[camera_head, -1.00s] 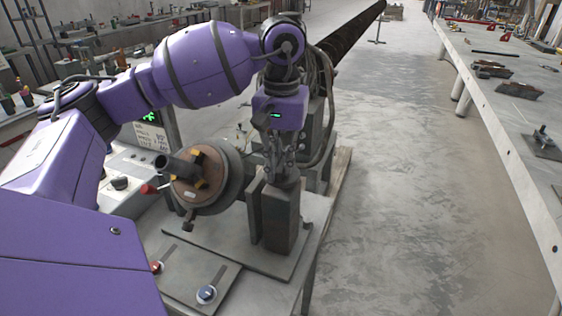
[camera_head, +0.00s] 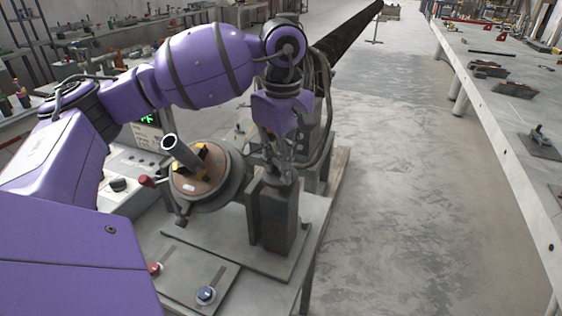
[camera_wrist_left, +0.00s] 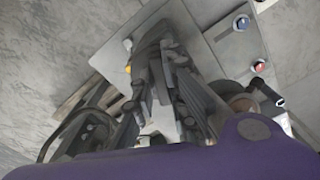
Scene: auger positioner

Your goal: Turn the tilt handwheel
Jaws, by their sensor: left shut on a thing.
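My left gripper (camera_head: 282,172) points down at the top of the positioner's dark upright block (camera_head: 278,220). It is shut, and the tilt handwheel is mostly hidden behind its fingers, so its rim cannot be made out. In the left wrist view the gripper's fingers (camera_wrist_left: 163,88) close in over the dark block. The positioner's round brown faceplate (camera_head: 196,186) faces up and toward me, left of the gripper. A grey tube (camera_head: 180,150) sticks out of it, tilted up to the left between yellow jaws. My right gripper is not in view.
A base plate (camera_head: 195,285) in front carries a blue knob (camera_head: 206,294) and a red knob (camera_head: 155,268). A control box with a green display (camera_head: 150,118) stands behind the faceplate. A long bench (camera_head: 490,110) runs along the right, with clear floor between.

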